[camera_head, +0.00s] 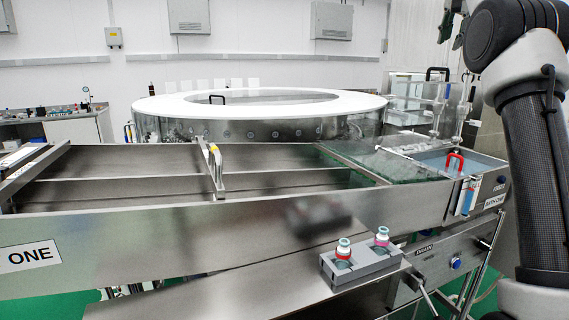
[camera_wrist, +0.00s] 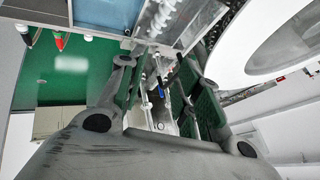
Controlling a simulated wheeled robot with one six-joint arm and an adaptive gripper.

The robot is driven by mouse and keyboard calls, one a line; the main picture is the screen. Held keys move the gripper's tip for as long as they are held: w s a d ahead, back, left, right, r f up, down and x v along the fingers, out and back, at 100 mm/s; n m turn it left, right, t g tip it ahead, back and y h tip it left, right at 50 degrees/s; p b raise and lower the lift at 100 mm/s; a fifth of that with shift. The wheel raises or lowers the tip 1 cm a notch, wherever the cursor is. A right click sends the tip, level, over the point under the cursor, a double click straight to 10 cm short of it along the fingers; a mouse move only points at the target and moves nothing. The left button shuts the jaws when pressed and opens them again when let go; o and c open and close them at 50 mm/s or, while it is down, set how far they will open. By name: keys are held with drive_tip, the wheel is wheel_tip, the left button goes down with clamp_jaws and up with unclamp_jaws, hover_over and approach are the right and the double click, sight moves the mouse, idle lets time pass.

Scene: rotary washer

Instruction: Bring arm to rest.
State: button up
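My arm stands at the right edge of the head view, its dark forearm upright and its elbow at the top right corner. My gripper (camera_head: 453,18) shows only in part at the top of that view, beyond the elbow. In the wrist view, my gripper (camera_wrist: 162,82) has its two fingers spread apart with green inner faces. Nothing is held between them; the machine shows through the gap.
A long steel trough (camera_head: 270,210) fills the middle. A grey holder (camera_head: 361,263) with two capped vials sits at its front. A white-topped rotary washer (camera_head: 262,106) stands behind. A red handle (camera_head: 455,162) is near the right end.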

drive_tip(key=s+a+f+n+g+y, duration=0.1)
drive_tip(key=s+f+n, duration=0.15)
drive_tip(key=f, duration=0.45)
drive_tip(key=s+a+f+n+g, duration=0.1)
drive_tip(key=a+f+n, duration=0.1)
drive_tip(key=f+n, duration=0.35)
drive_tip(key=s+a+f+n, duration=0.1)
drive_tip(key=s+a+f, duration=0.2)
drive_tip(key=s+f, duration=0.4)
drive_tip(key=s+a+f+n+y, duration=0.1)
drive_tip(key=s+a+f, duration=0.2)
drive_tip(key=s, duration=1.6)
drive_tip(key=s+a+f+n, duration=0.2)
drive_tip(key=s+a+f, duration=0.1)
drive_tip(key=s+f, duration=0.8)
drive_tip(key=s, duration=0.3)
drive_tip(key=shift+a, duration=0.25)
drive_tip(key=shift+s+g, duration=0.2)
drive_tip(key=shift+g, duration=0.1)
